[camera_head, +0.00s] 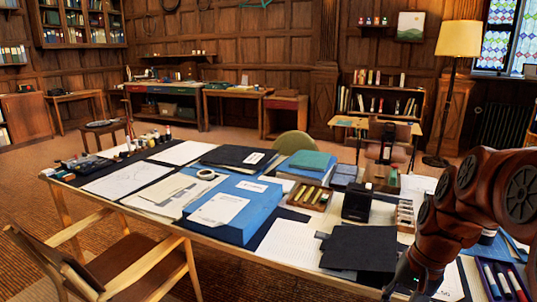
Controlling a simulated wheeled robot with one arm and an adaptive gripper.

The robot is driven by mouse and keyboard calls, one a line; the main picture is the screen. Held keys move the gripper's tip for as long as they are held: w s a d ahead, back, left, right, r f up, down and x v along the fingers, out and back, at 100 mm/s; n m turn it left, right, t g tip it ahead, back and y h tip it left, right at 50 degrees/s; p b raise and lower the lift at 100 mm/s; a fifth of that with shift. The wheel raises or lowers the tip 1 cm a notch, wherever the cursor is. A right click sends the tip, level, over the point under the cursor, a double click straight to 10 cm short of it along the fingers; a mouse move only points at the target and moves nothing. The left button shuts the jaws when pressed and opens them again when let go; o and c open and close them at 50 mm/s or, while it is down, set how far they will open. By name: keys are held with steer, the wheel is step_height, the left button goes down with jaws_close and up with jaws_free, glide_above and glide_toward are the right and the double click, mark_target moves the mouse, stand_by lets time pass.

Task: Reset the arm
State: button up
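My arm (465,200) reaches in from the right edge over the right part of the large drafting table (285,262). My gripper (405,284) is at the bottom of the view, pointing down near the table's front edge, just below a black folder (360,247). Its fingertips are dark and partly cut off by the frame, so I cannot tell whether they are open or shut. No held object is visible.
The table is crowded with a blue box file (240,215), papers, a pen tray (309,195), a black holder (357,202) and pens (505,280) at right. A wooden chair (120,265) stands at front left. A floor lamp (458,40) stands behind.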

steer(key=s+a+f+n+g+h, duration=0.1)
steer(key=s+a+f+n, duration=0.15)
steer(key=s, duration=0.35)
steer(key=s+a+f+n+g+h, duration=0.1)
steer(key=s+a+n, duration=0.1)
steer(key=s+a, duration=0.3)
steer(key=s+a+f+n+g, duration=0.1)
steer(key=s+a+f+n, duration=0.15)
steer(key=s, duration=0.55)
steer(key=s+p+v, duration=0.3)
steer(key=p+v, duration=1)
steer(key=v, duration=0.2)
steer(key=shift+w+a+r+t, duration=0.2)
steer(key=shift+a+r+t, duration=0.15)
steer(key=shift+a+t, duration=0.05)
